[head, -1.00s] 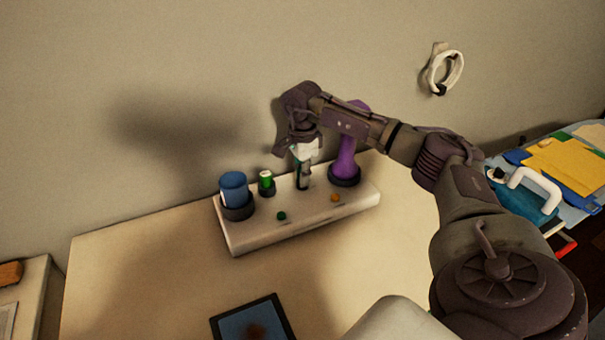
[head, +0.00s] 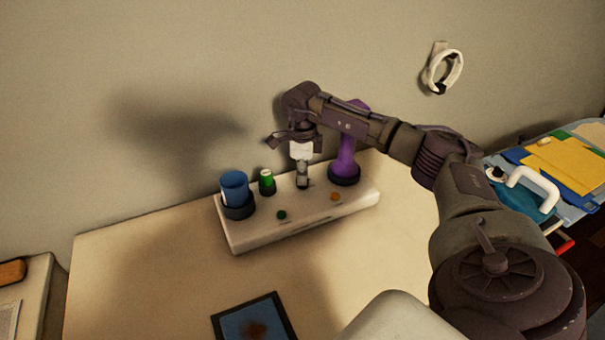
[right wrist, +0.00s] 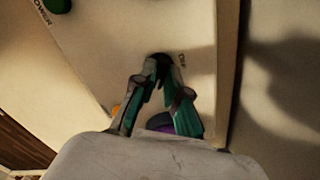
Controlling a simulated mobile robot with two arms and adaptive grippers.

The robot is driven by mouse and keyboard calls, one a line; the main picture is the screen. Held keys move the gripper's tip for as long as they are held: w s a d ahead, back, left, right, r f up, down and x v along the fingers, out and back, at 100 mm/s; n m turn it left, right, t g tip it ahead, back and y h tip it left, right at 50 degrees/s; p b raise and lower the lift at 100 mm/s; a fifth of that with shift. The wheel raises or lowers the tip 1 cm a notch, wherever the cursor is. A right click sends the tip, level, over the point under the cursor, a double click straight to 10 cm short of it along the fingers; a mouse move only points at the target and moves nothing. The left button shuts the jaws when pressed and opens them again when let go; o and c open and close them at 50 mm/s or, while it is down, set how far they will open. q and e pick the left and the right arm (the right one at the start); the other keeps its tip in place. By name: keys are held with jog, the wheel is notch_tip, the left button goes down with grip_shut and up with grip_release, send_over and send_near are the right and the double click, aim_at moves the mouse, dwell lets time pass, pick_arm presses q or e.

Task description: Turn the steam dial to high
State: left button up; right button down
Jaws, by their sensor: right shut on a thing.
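A long white panel (head: 300,220) stands on the table against the wall. My right gripper (head: 302,181) points down at the panel, between a green-and-white knob (head: 267,183) and a purple object (head: 345,165). In the right wrist view, the fingertips of my right gripper (right wrist: 166,82) are shut on a small dark dial (right wrist: 161,58). The fingers hide most of the dial, so its pointer cannot be read. A small printed label (right wrist: 182,60) beside it looks like "OFF". My left gripper is out of view.
A blue cylinder (head: 235,188) stands at the panel's left end. Small green (head: 281,215) and orange (head: 335,196) buttons sit along its front. A dark tablet (head: 252,318) lies in front on the table. The table's middle is clear.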

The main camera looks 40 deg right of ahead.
jog(key=shift+r, duration=0.1)
jog(key=c, duration=1.2)
grip_release()
notch_tip(320, 180, up, 12)
